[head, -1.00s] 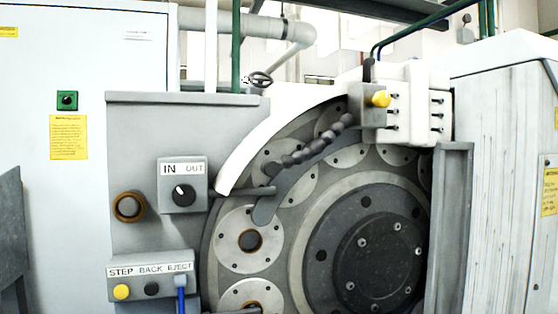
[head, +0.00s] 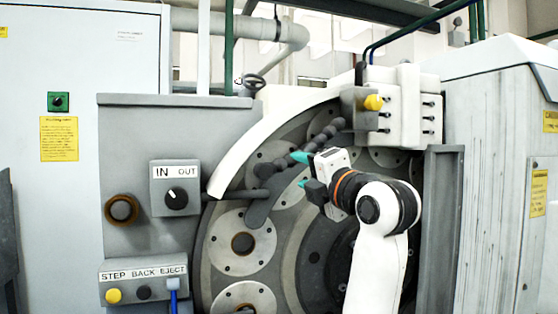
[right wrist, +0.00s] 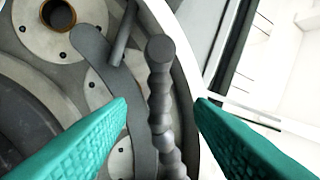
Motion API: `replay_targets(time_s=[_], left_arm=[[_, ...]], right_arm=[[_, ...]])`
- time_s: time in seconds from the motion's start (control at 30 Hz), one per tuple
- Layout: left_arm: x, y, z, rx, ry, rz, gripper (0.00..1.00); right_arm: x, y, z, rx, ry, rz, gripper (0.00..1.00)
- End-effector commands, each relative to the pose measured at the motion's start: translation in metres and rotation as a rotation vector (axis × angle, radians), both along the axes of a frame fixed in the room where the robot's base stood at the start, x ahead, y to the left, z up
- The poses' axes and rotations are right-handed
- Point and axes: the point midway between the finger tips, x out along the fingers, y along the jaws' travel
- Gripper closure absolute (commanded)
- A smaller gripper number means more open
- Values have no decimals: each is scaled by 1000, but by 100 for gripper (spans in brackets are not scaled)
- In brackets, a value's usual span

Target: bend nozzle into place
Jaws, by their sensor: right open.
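The nozzle (head: 318,142) is a dark grey segmented hose. It runs down and left from the block with the yellow knob toward the grey curved arm on the ring disc. My right gripper (head: 301,171) is open in front of the disc, its teal fingertips close to the nozzle's lower end. In the right wrist view the nozzle (right wrist: 160,105) stands between the two spread teal fingers (right wrist: 162,112), with its round free end at the top. I see no contact between fingers and nozzle. My left gripper is not in view.
The grey curved arm (head: 262,205) and its rod lie beside the nozzle's end. The block with the yellow knob (head: 373,103) and a white housing (head: 411,105) stand at upper right. A white curved guard (head: 245,140) borders the disc. Control boxes (head: 175,188) are at left.

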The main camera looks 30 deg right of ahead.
Motion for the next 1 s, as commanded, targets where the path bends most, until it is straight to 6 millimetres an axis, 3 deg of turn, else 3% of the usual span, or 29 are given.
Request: replay_targets(time_s=[0.3,0.5,0.93,1.0], left_arm=[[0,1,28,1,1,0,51],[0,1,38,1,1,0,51],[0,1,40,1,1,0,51],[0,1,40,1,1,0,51]], right_arm=[[64,-3,12,6,4,4,52],[92,-6,15,4,4,2,52],[103,-7,15,1,1,0,52],[103,-7,15,1,1,0,60]])
